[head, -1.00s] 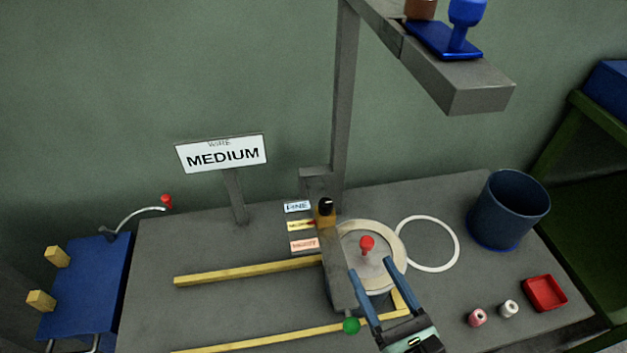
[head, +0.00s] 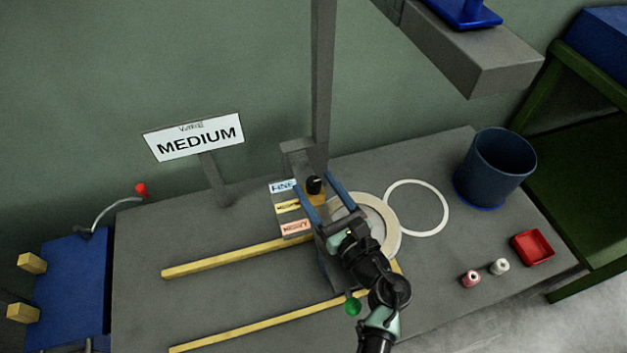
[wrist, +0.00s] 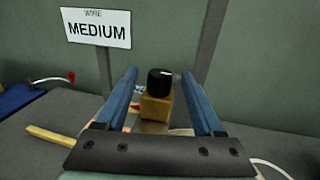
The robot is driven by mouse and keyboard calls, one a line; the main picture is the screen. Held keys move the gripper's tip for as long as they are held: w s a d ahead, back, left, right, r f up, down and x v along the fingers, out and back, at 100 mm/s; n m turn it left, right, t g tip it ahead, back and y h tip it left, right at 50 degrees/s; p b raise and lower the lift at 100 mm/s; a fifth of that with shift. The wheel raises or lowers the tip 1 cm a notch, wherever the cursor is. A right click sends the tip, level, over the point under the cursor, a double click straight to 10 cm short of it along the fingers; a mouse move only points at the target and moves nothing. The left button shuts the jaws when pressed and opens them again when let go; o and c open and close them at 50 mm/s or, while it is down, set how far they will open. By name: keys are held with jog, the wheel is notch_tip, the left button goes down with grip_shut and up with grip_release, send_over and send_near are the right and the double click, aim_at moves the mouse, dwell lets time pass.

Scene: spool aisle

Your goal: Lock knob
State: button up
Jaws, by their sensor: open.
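The black knob (head: 314,184) sits on a yellow-brown block (head: 317,197) beside a label panel with FINE, a middle yellow label and a pink label (head: 296,226). In the wrist view the knob (wrist: 160,82) has a white mark on top and stands on the block (wrist: 157,107). My gripper (head: 317,182) is open, with its blue fingers to either side of the knob in the head view. In the wrist view my gripper (wrist: 165,75) has the knob centred between its fingers, with gaps on both sides. Contact is not visible.
A MEDIUM sign (head: 199,139) stands behind left. A pale disc (head: 383,224) lies partly under my arm, with a white ring (head: 417,207) right of it. A blue bin (head: 495,167), red tray (head: 533,247) and yellow rails (head: 235,258) are on the table. A grey post (head: 322,90) rises behind the knob.

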jog(key=shift+x, duration=0.9)
jog(key=shift+c, duration=0.2)
grip_shut()
